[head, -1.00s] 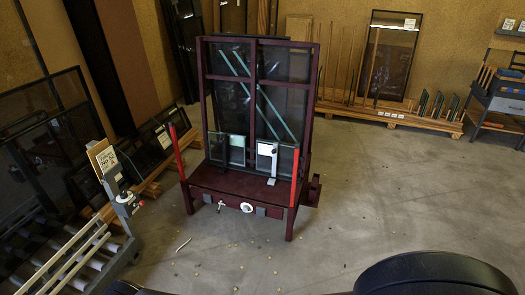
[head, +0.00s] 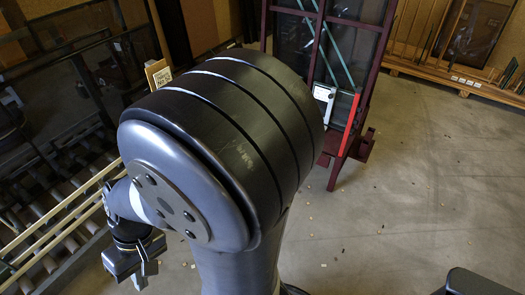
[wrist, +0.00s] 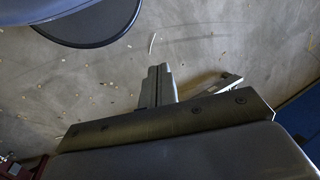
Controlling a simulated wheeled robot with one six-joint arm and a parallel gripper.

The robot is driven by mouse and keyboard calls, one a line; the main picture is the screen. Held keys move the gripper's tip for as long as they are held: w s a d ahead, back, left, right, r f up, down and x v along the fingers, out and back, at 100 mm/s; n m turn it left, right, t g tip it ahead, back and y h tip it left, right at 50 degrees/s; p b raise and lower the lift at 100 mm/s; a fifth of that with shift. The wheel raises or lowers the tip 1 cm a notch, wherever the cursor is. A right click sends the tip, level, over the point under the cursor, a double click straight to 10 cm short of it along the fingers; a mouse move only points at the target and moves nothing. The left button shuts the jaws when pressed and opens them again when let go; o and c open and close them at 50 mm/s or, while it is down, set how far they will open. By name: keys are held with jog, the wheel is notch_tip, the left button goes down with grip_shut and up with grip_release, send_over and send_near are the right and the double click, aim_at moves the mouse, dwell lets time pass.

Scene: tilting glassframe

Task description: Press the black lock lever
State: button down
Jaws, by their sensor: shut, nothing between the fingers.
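The maroon frame stand (head: 378,55) with dark glass stands at the back, partly behind my arm. One red post (head: 351,124) and a pale plate (head: 323,98) show at its right side. I cannot make out the black lock lever; my large dark arm link covers the stand's lower left and front. My gripper (head: 143,272) hangs at the lower left of the head view, over bare floor and apart from the stand. In the wrist view the fingers (wrist: 160,72) are together with nothing between them. A maroon edge (wrist: 20,170) shows at that view's lower left corner.
A roller table (head: 58,215) with pale rails lies at the left, close to my gripper. A wooden rack (head: 455,80) stands along the back right. The concrete floor (head: 420,190) at the right is clear except for small scraps.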

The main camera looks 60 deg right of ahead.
jog(key=w+a+f+m+y+b, duration=0.1)
jog(key=w+a+f+y+b, duration=0.25)
jog(key=f, duration=0.65)
jog(key=w+a+f+m+y+b, duration=0.1)
jog(key=w+a+f+b, duration=0.1)
jog(key=w+f+b, duration=0.6)
jog(key=w+a+f+m+y+b, duration=0.2)
jog(key=w+a+f+y, duration=0.15)
jog(key=f, duration=0.85)
jog(key=w+f+m+t+b, duration=0.1)
jog(key=f+b, duration=0.2)
jog(key=f, duration=0.8)
jog(key=w+f+m+t+b, duration=0.1)
jog(key=f+m+t+b, duration=0.1)
jog(key=f, duration=0.9)
jog(key=w+d+f+m+t+b, duration=0.1)
jog(key=f+b, duration=0.4)
jog(key=f, duration=0.6)
jog(key=shift+f+m+t, duration=0.35)
jog(key=shift+m+t, duration=0.35)
